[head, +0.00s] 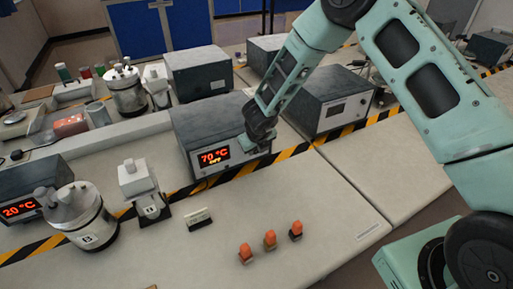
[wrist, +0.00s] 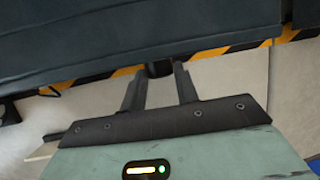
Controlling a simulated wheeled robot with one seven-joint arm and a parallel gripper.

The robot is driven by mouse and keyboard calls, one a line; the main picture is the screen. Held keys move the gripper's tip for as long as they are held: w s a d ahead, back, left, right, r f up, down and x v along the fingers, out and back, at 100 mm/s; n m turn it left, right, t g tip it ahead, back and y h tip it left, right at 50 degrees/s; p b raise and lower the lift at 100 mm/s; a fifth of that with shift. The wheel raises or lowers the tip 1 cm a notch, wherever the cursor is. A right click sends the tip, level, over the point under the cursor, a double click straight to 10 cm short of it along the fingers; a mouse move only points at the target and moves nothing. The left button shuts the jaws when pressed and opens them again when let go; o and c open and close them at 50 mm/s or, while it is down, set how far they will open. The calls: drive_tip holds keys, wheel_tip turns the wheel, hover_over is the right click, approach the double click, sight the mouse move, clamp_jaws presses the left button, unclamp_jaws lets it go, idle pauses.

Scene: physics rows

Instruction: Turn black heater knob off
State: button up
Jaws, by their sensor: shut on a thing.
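The heater (head: 205,118) is a dark grey box with a red display (head: 214,157) reading 70 °C; a small line of text under it is hard to read. My gripper (head: 262,140) is at the right part of the heater's front face and covers the knob in the head view. The fingers are shut on the knob. The knob's pointer or marking is not visible.
Three orange-topped pieces (head: 270,240) and a small label stand (head: 198,217) stand in front. Another grey box (head: 325,100) is right of the heater.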

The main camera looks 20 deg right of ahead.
drive_tip(key=shift+f, duration=0.1)
drive_tip(key=o, duration=1)
drive_tip(key=v, duration=1.7)
drive_tip(key=shift+r, duration=0.3)
